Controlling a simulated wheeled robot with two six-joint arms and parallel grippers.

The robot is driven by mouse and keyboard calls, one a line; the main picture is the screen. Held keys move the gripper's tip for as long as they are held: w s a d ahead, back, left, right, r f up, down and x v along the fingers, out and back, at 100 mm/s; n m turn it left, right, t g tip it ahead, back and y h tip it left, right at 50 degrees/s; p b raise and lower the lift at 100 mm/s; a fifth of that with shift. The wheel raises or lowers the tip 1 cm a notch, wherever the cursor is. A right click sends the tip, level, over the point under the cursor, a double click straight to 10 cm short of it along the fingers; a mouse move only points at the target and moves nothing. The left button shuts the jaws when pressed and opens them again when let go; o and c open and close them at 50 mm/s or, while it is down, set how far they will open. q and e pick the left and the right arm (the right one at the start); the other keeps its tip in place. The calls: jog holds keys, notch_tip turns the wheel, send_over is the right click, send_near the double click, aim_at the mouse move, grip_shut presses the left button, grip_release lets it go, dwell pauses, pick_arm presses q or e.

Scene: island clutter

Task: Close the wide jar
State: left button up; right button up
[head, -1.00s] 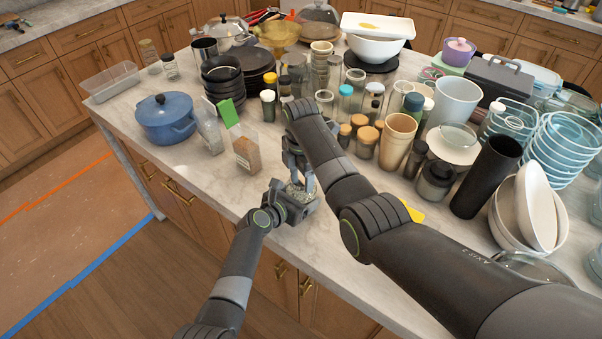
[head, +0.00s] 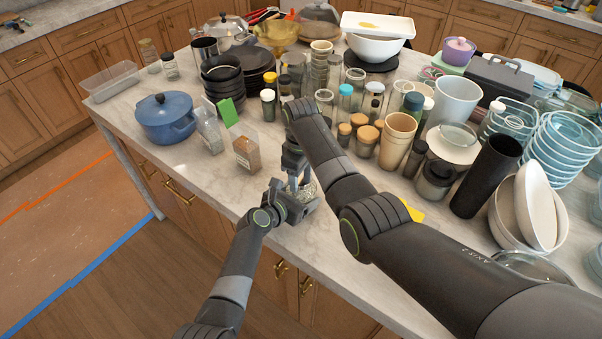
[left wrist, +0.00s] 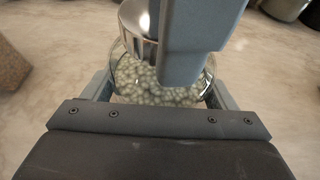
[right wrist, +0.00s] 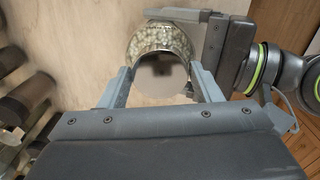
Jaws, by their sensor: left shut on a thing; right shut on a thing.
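The wide jar (left wrist: 150,90) is clear glass full of pale round pieces. It stands at the counter's front edge, and it shows partly in the head view (head: 309,189). My left gripper (left wrist: 159,92) is shut around its sides. My right gripper (right wrist: 161,73) is shut on a shiny metal lid (right wrist: 162,78). In the left wrist view, the lid (left wrist: 134,30) is over the jar's mouth, with a right finger in front hiding part of it. I cannot tell whether the lid touches the rim.
A clear container with brown contents (head: 247,155) and a blue pot (head: 165,118) stand left of my grippers. Jars with wooden lids (head: 365,140) and a tan cup (head: 397,141) crowd the right. Bare counter surrounds the wide jar.

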jog(key=m, duration=1.5)
jog(key=shift+m, duration=0.3)
jog(key=o, duration=1.1)
jog(key=shift+o, duration=0.2)
notch_tip(320, 180, up, 12)
